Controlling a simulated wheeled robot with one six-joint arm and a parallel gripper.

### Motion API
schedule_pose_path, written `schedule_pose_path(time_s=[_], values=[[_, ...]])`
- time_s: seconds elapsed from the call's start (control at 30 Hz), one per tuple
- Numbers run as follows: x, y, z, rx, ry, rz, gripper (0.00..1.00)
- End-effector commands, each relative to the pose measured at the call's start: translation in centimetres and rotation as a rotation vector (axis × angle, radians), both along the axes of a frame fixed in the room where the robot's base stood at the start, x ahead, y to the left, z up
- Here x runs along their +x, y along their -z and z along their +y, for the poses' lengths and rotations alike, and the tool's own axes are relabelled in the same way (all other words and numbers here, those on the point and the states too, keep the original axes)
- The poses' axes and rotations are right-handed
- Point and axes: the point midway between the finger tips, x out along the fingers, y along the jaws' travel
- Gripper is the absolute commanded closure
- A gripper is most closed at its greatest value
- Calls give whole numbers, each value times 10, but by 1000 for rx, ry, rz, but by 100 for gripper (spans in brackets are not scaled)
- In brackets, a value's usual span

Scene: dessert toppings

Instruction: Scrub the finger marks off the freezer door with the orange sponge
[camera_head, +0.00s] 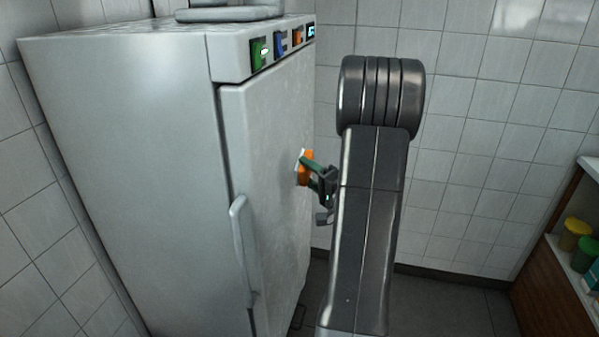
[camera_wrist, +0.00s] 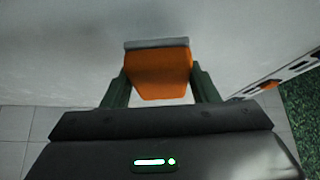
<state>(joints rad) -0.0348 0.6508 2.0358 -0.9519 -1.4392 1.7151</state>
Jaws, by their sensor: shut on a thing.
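The orange sponge (camera_head: 304,168) is held against or very close to the front of the freezer door (camera_head: 270,130). In the wrist view the sponge (camera_wrist: 160,74) sits between the two green fingers, with a pale layer on its door-facing side. My gripper (camera_head: 313,172) is shut on it; it also shows in the wrist view (camera_wrist: 160,88). I cannot tell for sure whether the sponge touches the door. The door surface looks faintly mottled, but I cannot make out distinct finger marks. My arm hides part of the area to the right.
The freezer's vertical handle (camera_head: 243,250) sticks out low on the door's left side. Coloured labels and a small display (camera_head: 283,42) line the panel above. A wooden shelf (camera_head: 560,290) with tubs stands at the right. Tiled wall (camera_head: 480,150) lies behind my arm.

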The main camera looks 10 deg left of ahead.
Motion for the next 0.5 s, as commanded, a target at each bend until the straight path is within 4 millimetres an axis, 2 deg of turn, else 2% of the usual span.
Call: schedule_pose_path(time_s=[0.2, 0.5], values=[[0, 0, -18, 1, 2, 1, 65], [-1, 0, -19, 1, 0, 1, 65]])
